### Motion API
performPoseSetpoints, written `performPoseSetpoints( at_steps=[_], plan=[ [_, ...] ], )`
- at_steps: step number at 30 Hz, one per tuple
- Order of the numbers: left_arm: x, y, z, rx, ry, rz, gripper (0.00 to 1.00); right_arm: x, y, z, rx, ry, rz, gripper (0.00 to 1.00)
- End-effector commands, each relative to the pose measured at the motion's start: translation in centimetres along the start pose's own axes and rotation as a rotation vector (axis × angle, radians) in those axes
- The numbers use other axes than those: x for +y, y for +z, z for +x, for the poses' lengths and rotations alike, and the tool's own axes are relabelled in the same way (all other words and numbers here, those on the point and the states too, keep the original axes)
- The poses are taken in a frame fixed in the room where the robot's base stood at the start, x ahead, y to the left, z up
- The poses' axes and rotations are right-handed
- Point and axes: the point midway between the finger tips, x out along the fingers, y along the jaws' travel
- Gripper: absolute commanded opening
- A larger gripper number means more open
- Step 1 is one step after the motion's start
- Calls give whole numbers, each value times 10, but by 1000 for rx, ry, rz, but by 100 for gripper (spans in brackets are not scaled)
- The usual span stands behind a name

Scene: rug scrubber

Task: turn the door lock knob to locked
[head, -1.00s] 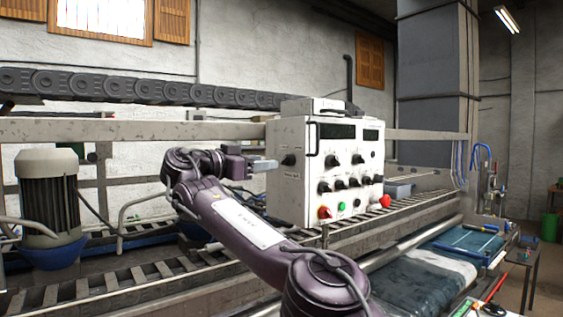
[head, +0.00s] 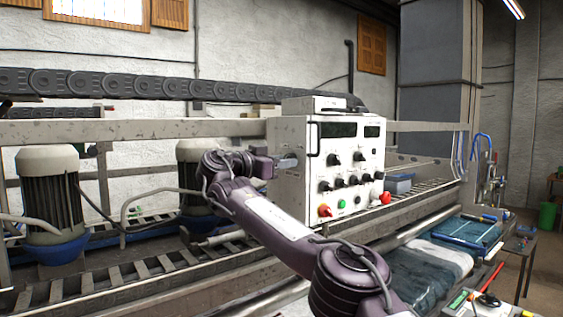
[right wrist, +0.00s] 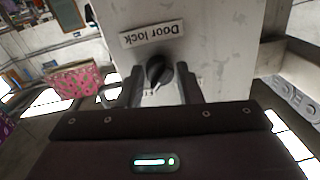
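The white control box (head: 292,190) stands on the machine in the middle of the head view. In the right wrist view its side panel carries a label reading "Door lock" (right wrist: 152,33), seen upside down, beside a black door lock knob (right wrist: 158,72). My right gripper (head: 286,163) is at that side panel; it also shows in the right wrist view (right wrist: 160,88). Its two fingers stand apart, one on each side of the knob. I cannot tell whether they touch it. In the head view the gripper hides the knob. My left gripper is not in view.
The box front has several black knobs, a green button (head: 341,204) and a red knob (head: 385,198). A grey motor (head: 52,195) stands at the left. A metal rail (head: 130,130) runs behind the box. A slatted conveyor (head: 130,280) lies below my right arm.

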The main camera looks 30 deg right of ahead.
Motion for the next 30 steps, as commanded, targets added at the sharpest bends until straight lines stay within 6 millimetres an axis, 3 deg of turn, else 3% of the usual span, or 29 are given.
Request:
performPoseSetpoints(
  at_steps=[1,6,17,30],
  plan=[
    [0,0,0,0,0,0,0,0,0,0,0,0,0,25],
    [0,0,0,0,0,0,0,0,0,0,0,0,0,5],
    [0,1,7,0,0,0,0,0,1,0,-5,0,-67,5],
    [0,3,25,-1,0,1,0,0,-1,-1,-30,2,-420,5]
  ],
)
